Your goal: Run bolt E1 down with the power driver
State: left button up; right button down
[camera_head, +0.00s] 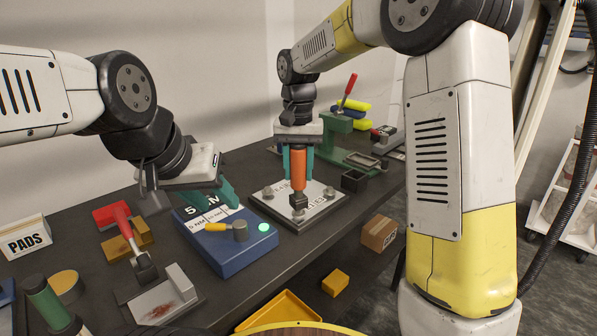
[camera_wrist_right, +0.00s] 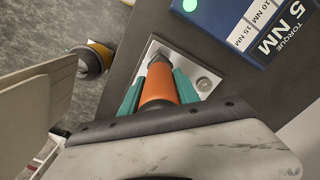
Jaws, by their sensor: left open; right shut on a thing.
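My right gripper (camera_head: 299,155) has teal fingers shut on the orange power driver (camera_head: 299,172), which hangs upright, nose down, over the metal plate (camera_head: 337,207). The driver's dark nose is at a bolt near the plate's front edge; I cannot tell whether it touches, and the bolt's label is partly hidden. Other bolts show on the plate, one at the left (camera_head: 268,191) and one at the right (camera_head: 329,192). The right wrist view shows the driver (camera_wrist_right: 158,84) between the fingers, its nose over the plate. My left gripper (camera_head: 227,194) is open and empty above the blue torque box (camera_head: 232,258).
A yellow-handled tool (camera_head: 222,227) and a lit green button (camera_head: 264,228) are on the torque box. A red-handled toggle clamp (camera_head: 122,220) stands at left. A green press (camera_head: 338,130) and a dark open box (camera_head: 354,181) stand behind and right of the plate.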

aim_at(299, 155)
jog(key=shift+r, duration=1.95)
